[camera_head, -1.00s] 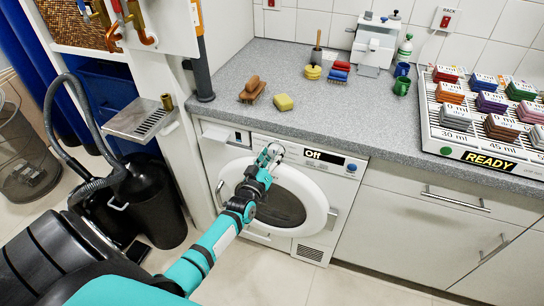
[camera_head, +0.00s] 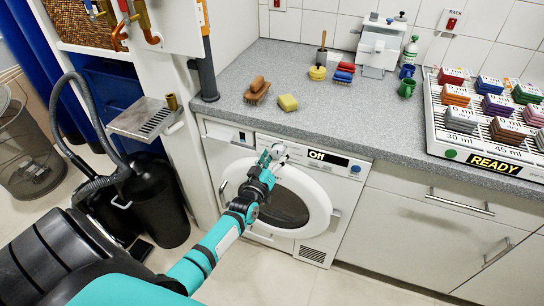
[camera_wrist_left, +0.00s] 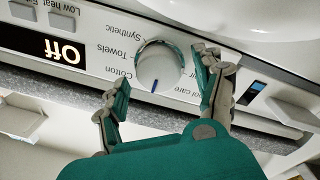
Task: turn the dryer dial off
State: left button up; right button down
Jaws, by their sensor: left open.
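The white dryer (camera_head: 222,170) stands under the grey counter, with its round door shut. My right gripper is not in view.
A rack marked READY (camera_head: 495,164) stands at the right. A black vacuum canister (camera_head: 158,205) stands left of the dryer.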

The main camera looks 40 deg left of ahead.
pick_arm(q)
jog(key=v, duration=1.1)
jog(key=shift+s, duration=0.4)
jog(key=shift+d, duration=0.1)
jog(key=s+d+f+m+g+h, duration=0.1)
jog(key=s+d+f+m+g, duration=0.3)
jog(key=f, duration=0.6)
jog(key=s+d+f+g+h, duration=0.15)
jog(key=s+f, duration=0.35)
jog(key=f, duration=0.5)
jog(key=s+d+f+m+g+h, duration=0.1)
jog(key=s+d+f+m+g, duration=0.15)
jog(key=s+f, duration=0.45)
jog(key=s+d+f+m+g, duration=0.2)
jog(key=s+f+g, duration=0.2)
jog(key=s+f, duration=0.4)
jog(key=s+d+f+m+g, duration=0.2)
jog(key=s+f+g, duration=0.3)
jog(key=s, duration=1.1)
notch_tip(320, 180, down, 3)
jog(key=shift+s+f+m, duration=0.2)
jog(key=shift+s+m, duration=0.15)
jog(key=shift+m, duration=0.1)
